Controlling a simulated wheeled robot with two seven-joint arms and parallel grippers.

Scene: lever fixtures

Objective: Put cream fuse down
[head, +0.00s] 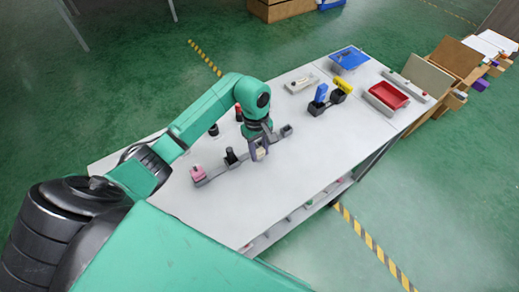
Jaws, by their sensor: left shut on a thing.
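The cream fuse (261,153) is small and pale and sits between the fingertips of my left gripper (259,152). The gripper is shut on it, close over the white table (300,205). A long grey fixture (217,173) runs under and beside the gripper, with a pink block (198,172) at its left end and a black part (231,156) beside that. I cannot tell whether the fuse touches the fixture. My right gripper is not in view.
Blue and yellow levers (320,94) stand on a dark fixture farther right. A red tray (389,95) and a blue tray (349,58) lie at the far end. The table's front middle is clear. Wooden boxes (455,60) stand beyond.

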